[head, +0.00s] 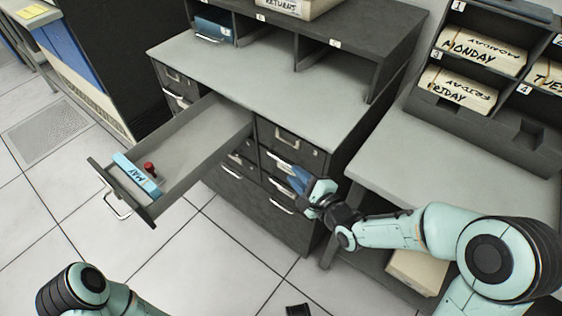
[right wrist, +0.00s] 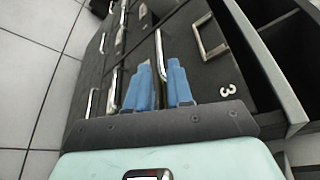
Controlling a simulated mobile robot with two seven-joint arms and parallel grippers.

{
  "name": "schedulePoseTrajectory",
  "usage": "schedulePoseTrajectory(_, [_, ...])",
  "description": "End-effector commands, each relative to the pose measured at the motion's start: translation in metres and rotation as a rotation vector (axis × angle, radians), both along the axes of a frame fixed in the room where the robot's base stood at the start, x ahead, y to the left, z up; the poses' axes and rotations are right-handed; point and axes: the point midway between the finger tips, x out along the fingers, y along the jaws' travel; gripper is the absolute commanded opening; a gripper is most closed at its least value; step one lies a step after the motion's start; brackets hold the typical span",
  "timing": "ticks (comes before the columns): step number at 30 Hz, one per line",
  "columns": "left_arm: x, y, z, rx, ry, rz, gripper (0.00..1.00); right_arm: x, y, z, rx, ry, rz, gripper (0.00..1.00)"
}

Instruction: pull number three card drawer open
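The number three card drawer (right wrist: 205,80) is a dark front with a white "3", a metal label frame and a silver bar handle (right wrist: 160,50). It looks closed. In the head view this drawer (head: 303,150) is at the cabinet's upper right, with its handle (head: 281,163) below the label frame. My right gripper (head: 297,178) is at that handle. In the right wrist view its blue fingers (right wrist: 160,75) are apart, with the handle bar in line with the gap between them. Contact cannot be told.
An open drawer (head: 205,135) juts out on the left, holding a blue "MAY" card block (head: 137,175) and a small red object (head: 150,168). A side table (head: 440,165) with labelled card racks (head: 470,125) stands on the right. Tiled floor is free in front.

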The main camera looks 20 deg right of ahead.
Motion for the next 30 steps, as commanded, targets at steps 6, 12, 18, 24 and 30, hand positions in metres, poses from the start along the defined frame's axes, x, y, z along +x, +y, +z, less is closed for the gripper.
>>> schedulePoseTrajectory(6, [0.012, 0.006, -0.011, 0.015, -0.030, 0.013, 0.43, 0.043, 0.015, -0.012, 0.000, 0.001, 0.002, 0.21])
schedulePoseTrajectory(12, [0.018, 0.009, -0.014, 0.023, -0.047, 0.020, 0.43, 0.067, 0.023, -0.017, 0.000, 0.002, 0.001, 0.21])
schedulePoseTrajectory(18, [0.020, 0.010, -0.015, 0.025, -0.053, 0.022, 0.43, 0.075, 0.026, -0.018, -0.001, 0.001, 0.000, 0.21])
schedulePoseTrajectory(24, [0.020, 0.010, -0.015, 0.025, -0.053, 0.022, 0.43, 0.075, 0.025, -0.018, -0.003, 0.002, 0.000, 0.21])
schedulePoseTrajectory(30, [0.020, 0.010, -0.015, 0.025, -0.053, 0.022, 0.43, 0.075, 0.025, -0.018, -0.003, 0.002, 0.000, 0.00])
